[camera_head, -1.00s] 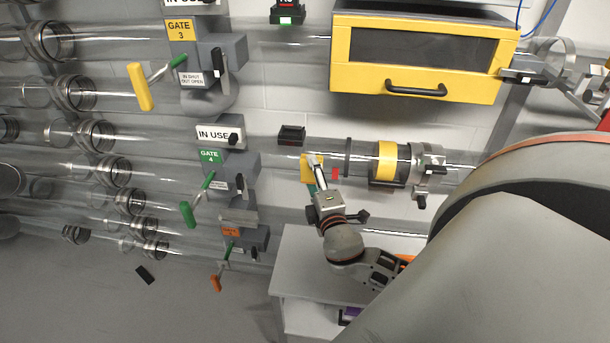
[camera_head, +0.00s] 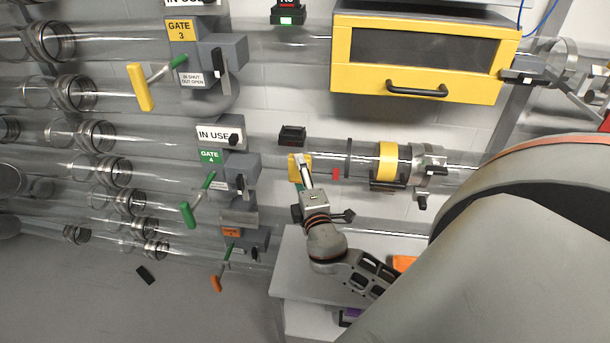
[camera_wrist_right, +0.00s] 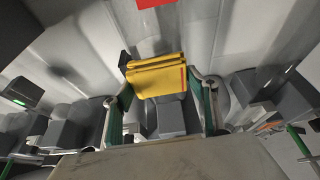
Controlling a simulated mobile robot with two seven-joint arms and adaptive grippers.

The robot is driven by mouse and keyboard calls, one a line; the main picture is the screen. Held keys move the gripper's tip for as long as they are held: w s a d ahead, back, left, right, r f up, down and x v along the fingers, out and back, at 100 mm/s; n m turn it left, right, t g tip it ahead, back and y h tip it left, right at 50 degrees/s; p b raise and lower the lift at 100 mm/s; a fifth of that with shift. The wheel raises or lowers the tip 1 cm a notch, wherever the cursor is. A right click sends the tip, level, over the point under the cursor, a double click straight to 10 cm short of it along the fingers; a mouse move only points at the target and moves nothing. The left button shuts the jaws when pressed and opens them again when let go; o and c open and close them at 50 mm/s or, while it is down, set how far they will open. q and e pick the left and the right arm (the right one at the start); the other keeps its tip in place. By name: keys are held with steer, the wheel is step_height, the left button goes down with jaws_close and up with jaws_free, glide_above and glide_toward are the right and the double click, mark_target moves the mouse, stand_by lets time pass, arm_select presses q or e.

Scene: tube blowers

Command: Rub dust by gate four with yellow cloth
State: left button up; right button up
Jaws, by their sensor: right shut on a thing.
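The yellow cloth (camera_head: 294,168) is at the clear tube, to the right of the gate 4 unit (camera_head: 225,170). My right gripper (camera_head: 301,163) is shut on it, and the cloth lies against or just in front of the tube; I cannot tell if it touches. In the right wrist view the folded cloth (camera_wrist_right: 158,77) sits between the fingertips of my right gripper (camera_wrist_right: 160,90). Gate 4 has a green label, a green-handled lever (camera_head: 188,213) and an "IN USE" sign (camera_head: 214,134). I cannot make out the dust. My left gripper is not in view.
A yellow-framed cabinet (camera_head: 343,57) hangs above right. A yellow-banded coupling (camera_head: 387,161) is on the tube right of the cloth. A small red patch (camera_head: 335,174) lies between them. A grey cabinet (camera_head: 290,283) stands below. Gate 3's yellow lever (camera_head: 140,87) is at upper left.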

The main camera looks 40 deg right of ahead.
mark_target(289, 173)
steer(key=shift+w+a, duration=0.95)
steer(key=shift+w, duration=0.25)
steer(key=shift+w+a+b, duration=0.4)
steer(key=shift+w+a, duration=0.85)
steer(key=shift+w, duration=0.1)
steer(key=shift+s, duration=0.1)
steer(key=shift+s+a, duration=0.95)
steer(key=shift+a, duration=0.2)
steer(key=shift+s+a, duration=0.95)
steer(key=shift+a, duration=0.15)
steer(key=shift+s+a+b, duration=0.4)
steer(key=shift+s+a, duration=0.55)
steer(key=shift+a, duration=0.2)
